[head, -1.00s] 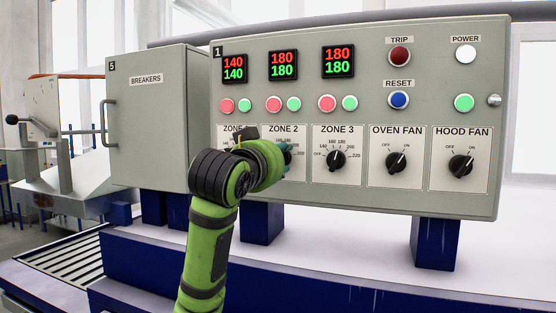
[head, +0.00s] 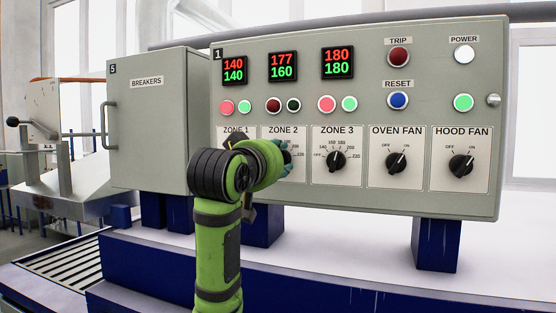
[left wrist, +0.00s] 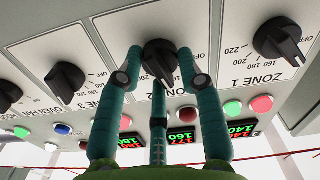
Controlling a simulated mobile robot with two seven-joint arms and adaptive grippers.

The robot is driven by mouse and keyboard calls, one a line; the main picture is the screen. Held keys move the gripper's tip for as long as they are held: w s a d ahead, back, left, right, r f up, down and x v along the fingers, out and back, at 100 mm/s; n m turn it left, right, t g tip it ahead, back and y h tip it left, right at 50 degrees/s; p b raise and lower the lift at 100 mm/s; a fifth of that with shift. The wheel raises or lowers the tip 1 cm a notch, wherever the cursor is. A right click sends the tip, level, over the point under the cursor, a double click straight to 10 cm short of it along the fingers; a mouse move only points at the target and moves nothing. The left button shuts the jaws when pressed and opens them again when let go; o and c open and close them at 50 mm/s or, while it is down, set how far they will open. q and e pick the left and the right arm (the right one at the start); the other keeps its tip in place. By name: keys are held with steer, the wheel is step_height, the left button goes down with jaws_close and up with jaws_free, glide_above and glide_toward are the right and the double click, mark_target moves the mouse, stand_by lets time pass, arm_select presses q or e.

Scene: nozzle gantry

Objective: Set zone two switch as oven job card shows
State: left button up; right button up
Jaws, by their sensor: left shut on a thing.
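The zone two switch, a black rotary knob (left wrist: 158,52), is mostly hidden behind my arm in the head view. In the left wrist view, which shows the panel upside down, the teal fingers of my left gripper (left wrist: 160,66) surround it and are shut on it. My left gripper also shows in the head view (head: 286,154). The zone two display (head: 283,66) reads 177 in red over 160 in green. The two zone two lamps (head: 283,105) below it are dark. No oven job card is in view. My right gripper is not in view.
The zone one display (head: 233,70) reads 140 over 140, and the zone three display (head: 337,62) reads 180 over 180. The zone three knob (head: 336,161) sits close on the right. The breakers cabinet (head: 155,120) stands on the left.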

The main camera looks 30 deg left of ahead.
arm_select(q)
steer(key=shift+s+a+r, duration=0.15)
steer(key=shift+r, duration=0.25)
steer(key=o, duration=1.1)
steer(key=shift+a+f, duration=0.1)
steer(key=shift+f, duration=0.15)
steer(key=v, duration=1.2)
